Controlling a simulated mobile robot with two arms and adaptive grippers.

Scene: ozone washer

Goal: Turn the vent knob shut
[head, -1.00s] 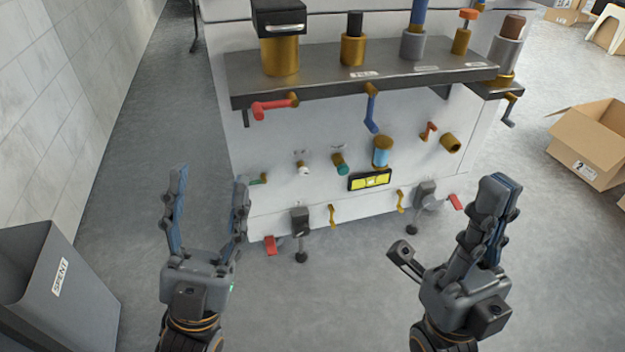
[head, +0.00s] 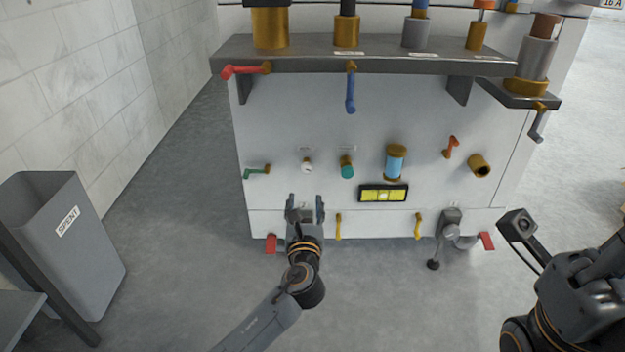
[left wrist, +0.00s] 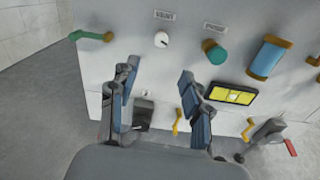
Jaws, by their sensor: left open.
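A small white round knob (head: 307,166) sits on the white washer front; it also shows in the left wrist view (left wrist: 161,40), with a dark pointer mark and a blurred label above. A teal knob (head: 347,170) is to its right, also in the left wrist view (left wrist: 214,52), under another blurred label. My left gripper (head: 305,205) is open and empty, below the white knob in the picture. In the left wrist view its fingers (left wrist: 157,78) stand apart, with the panel beyond. My right gripper (head: 590,285) is cut off by the right edge; its fingertips are hidden.
A green lever (head: 257,171) sits left of the knobs. A blue cylinder (head: 395,161) and yellow level (head: 384,194) are to the right. A grey shelf (head: 380,60) with red and blue levers overhangs the panel. A grey bin (head: 75,240) stands left; the floor between is free.

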